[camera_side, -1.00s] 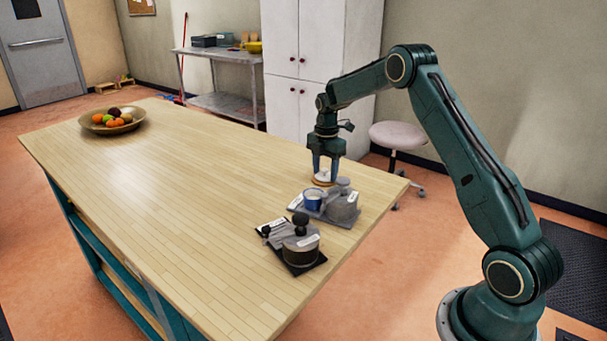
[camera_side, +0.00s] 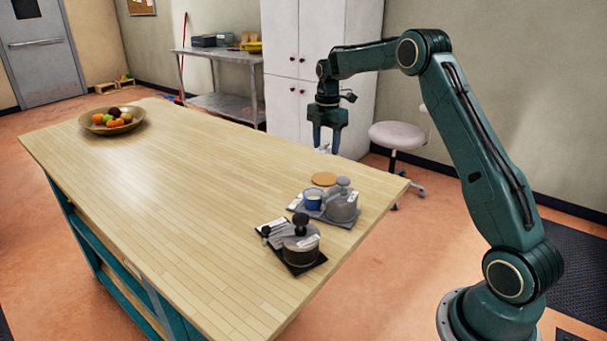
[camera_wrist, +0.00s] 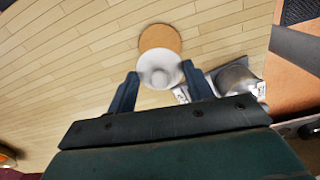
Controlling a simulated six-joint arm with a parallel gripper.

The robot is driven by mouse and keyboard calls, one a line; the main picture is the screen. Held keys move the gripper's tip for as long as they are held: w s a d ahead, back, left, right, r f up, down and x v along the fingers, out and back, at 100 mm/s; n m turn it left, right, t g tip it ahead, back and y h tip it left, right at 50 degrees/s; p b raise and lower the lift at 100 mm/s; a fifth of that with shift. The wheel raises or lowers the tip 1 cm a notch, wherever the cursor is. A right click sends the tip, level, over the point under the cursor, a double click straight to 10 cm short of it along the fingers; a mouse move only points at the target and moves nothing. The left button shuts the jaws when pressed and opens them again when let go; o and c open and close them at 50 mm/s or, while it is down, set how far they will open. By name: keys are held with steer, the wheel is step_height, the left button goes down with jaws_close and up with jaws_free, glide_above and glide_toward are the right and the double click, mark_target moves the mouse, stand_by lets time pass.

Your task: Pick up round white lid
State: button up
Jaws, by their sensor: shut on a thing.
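The round white lid (camera_wrist: 160,70) is between the two fingertips of my gripper (camera_wrist: 160,74) in the wrist view, its raised centre facing the camera. In the side view my gripper (camera_side: 326,148) is shut on the lid, and a small pale part of it shows at the fingertips. The lid is held in the air above the table. Below it a round cork mat (camera_side: 323,179) lies bare on the table; in the wrist view the lid covers its lower part.
Near the mat, a grey tray (camera_side: 325,217) bears a blue cup (camera_side: 312,199) and a grey lidded pot (camera_side: 342,207). Closer to the front is a dark tray with a black-knobbed pot (camera_side: 301,248). A fruit bowl (camera_side: 112,121) stands far left. The table's middle is clear.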

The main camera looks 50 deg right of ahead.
step_height(320, 180, up, 11)
steer(key=shift+r, duration=0.15)
